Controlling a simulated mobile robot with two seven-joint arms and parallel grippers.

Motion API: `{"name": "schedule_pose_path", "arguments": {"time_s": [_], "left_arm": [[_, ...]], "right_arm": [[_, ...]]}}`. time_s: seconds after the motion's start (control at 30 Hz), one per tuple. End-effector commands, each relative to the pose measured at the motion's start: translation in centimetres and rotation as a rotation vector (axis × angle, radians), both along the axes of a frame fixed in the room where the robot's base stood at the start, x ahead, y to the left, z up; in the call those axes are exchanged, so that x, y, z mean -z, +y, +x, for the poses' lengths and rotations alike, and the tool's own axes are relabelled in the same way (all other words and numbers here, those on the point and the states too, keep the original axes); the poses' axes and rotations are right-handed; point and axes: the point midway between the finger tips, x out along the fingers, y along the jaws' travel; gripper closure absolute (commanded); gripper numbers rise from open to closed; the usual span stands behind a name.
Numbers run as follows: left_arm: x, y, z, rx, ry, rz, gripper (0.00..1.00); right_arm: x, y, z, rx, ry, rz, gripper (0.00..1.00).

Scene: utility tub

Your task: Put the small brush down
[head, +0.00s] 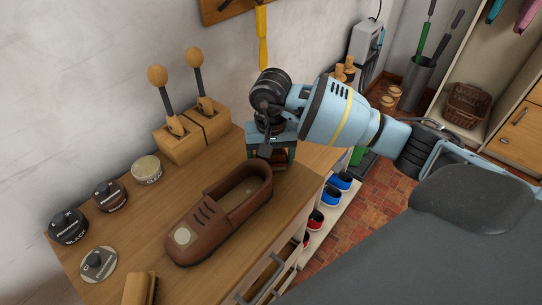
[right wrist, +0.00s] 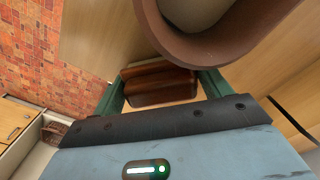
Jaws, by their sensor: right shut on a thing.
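My right gripper (head: 270,151) points down over the wooden bench top, just beyond the heel of the brown shoe. It is shut on the small brush (right wrist: 160,84), whose reddish-brown wooden back shows between the green fingers in the right wrist view. In the head view only a small brown part of the brush (head: 280,159) shows below the jaws. Its bristles are hidden, and I cannot tell whether it touches the bench. Another brush (head: 140,288) with a light wooden back lies at the bench's near edge. My left gripper is not in view.
The brown shoe (head: 183,218) lies close beside the gripper. Several round tins, including a black one (head: 68,227), stand at the left. Wooden blocks with knobbed handles (head: 190,137) stand by the wall. Shoes (head: 339,181) sit on a rack beyond the bench's right edge.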

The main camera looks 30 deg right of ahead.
Motion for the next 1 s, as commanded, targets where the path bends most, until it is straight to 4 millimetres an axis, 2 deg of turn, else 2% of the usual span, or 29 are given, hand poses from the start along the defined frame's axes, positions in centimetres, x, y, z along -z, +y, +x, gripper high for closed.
{"name": "schedule_pose_path", "arguments": {"time_s": [0.2, 0.23, 0.4, 0.73, 0.87, 1.0], "left_arm": [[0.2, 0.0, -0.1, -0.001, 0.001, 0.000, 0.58], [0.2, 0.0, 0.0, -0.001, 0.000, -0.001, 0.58], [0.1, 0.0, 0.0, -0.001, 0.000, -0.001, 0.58], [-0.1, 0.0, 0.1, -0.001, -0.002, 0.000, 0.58], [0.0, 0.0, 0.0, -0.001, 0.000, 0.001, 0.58], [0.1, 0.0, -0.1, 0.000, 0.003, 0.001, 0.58]], "right_arm": [[0.4, 0.0, 0.0, -0.001, 0.001, 0.000, 0.41], [0.4, 0.0, 0.0, -0.001, 0.001, 0.000, 0.21], [0.3, 0.0, 0.0, 0.000, 0.001, 0.000, 0.01], [-0.1, 0.0, 0.0, 0.000, -0.001, 0.000, 0.01], [-1.5, 0.0, 0.1, 0.000, -0.004, 0.000, 0.01], [-4.1, 0.0, 0.1, 0.000, -0.005, 0.000, 0.01]]}}
